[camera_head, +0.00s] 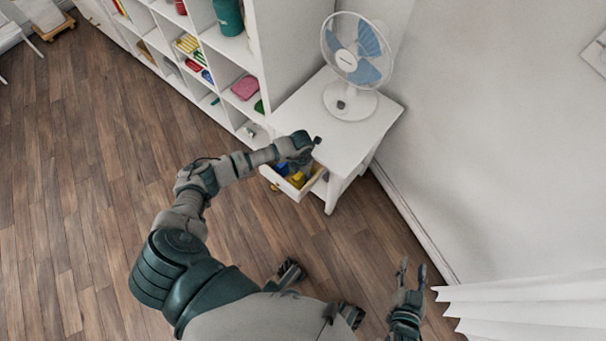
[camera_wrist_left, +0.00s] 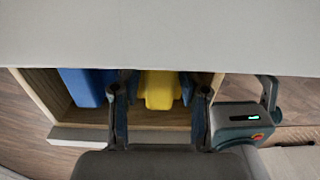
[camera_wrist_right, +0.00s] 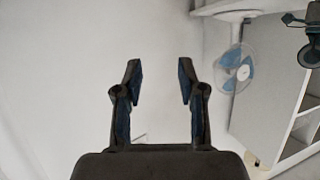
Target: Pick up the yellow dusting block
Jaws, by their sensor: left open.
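The yellow dusting block (camera_wrist_left: 160,88) lies in an open drawer (camera_wrist_left: 150,117), between the fingers of my left gripper (camera_wrist_left: 160,92) as seen in the left wrist view. In the head view the yellow block (camera_head: 298,179) shows in the drawer below the table top. My left gripper (camera_head: 312,146) is open, with a gap on both sides of the block; its depth relative to the block is hard to tell. My right gripper (camera_wrist_right: 159,75) is open and empty, out to the right away from the drawer, and also shows in the head view (camera_head: 411,268).
A blue block (camera_wrist_left: 86,86) lies left of the yellow one in the drawer. The white table (camera_head: 322,118) overhangs the drawer and carries a fan (camera_head: 356,62). A white shelf unit (camera_head: 211,69) stands to the left. A white curtain (camera_head: 520,306) hangs at lower right.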

